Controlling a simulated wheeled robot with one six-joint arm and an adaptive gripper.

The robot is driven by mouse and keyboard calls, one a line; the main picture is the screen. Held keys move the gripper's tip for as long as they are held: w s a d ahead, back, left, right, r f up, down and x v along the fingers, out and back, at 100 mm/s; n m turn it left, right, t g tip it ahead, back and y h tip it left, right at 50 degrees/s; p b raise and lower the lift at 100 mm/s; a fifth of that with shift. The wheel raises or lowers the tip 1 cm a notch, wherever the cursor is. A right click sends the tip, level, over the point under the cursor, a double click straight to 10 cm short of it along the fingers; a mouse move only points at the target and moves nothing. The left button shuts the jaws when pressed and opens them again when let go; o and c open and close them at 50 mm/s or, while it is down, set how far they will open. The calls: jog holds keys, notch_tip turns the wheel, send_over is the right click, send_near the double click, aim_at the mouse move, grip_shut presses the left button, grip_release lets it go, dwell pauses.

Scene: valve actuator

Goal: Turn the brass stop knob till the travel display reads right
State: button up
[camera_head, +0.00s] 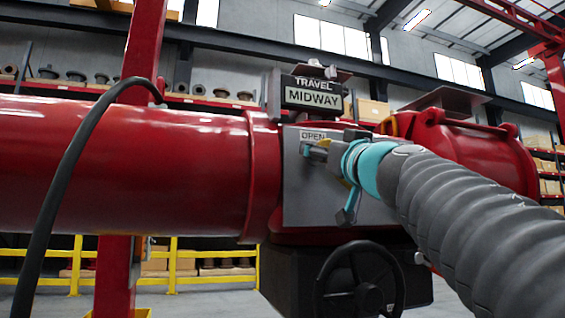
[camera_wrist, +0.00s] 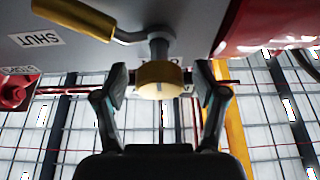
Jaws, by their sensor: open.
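The brass knob (camera_wrist: 158,80) is round with a marked front face and sits at the end of a short grey stem in the wrist view. My gripper (camera_wrist: 161,88) is open, one finger on each side of the knob, with a visible gap on both sides. In the head view my gripper (camera_head: 335,160) is at the grey actuator plate (camera_head: 305,205), beside an OPEN label; it and the arm hide the knob's outline there. The travel display (camera_head: 313,98) above the plate reads MIDWAY.
A yellow-handled lever (camera_wrist: 85,17) lies close to the knob, near a SHUT label (camera_wrist: 37,40). A red part (camera_wrist: 14,92) is at the left. A black handwheel (camera_head: 360,280) sits below the plate. Red cylinders flank the actuator, and a black cable (camera_head: 62,190) hangs at the left.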

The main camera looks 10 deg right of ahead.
jog(key=c, duration=1.2)
jog(key=shift+o, duration=0.2)
jog(key=shift+n+y, duration=0.4)
jog(key=shift+n, duration=0.2)
jog(key=n+y, duration=0.1)
jog(key=n, duration=0.2)
jog(key=n+g+y+p, duration=0.1)
jog(key=n+y, duration=0.1)
jog(key=n, duration=0.1)
jog(key=shift+d+n+g, duration=0.1)
jog(key=shift+n+g, duration=0.2)
jog(key=shift+n, duration=0.1)
jog(key=n+g+y, duration=0.1)
jog(key=n, duration=0.3)
jog(key=n+g+y, duration=0.1)
jog(key=n+g, duration=0.1)
jog(key=n, duration=0.2)
jog(key=n+g, duration=0.1)
jog(key=n, duration=0.2)
jog(key=n+g, duration=0.1)
jog(key=n, duration=0.2)
jog(key=shift+n, duration=0.4)
jog(key=n+g+h, duration=0.1)
jog(key=n, duration=0.3)
jog(key=shift+n+g+h, duration=0.3)
jog(key=shift+g+h, duration=0.1)
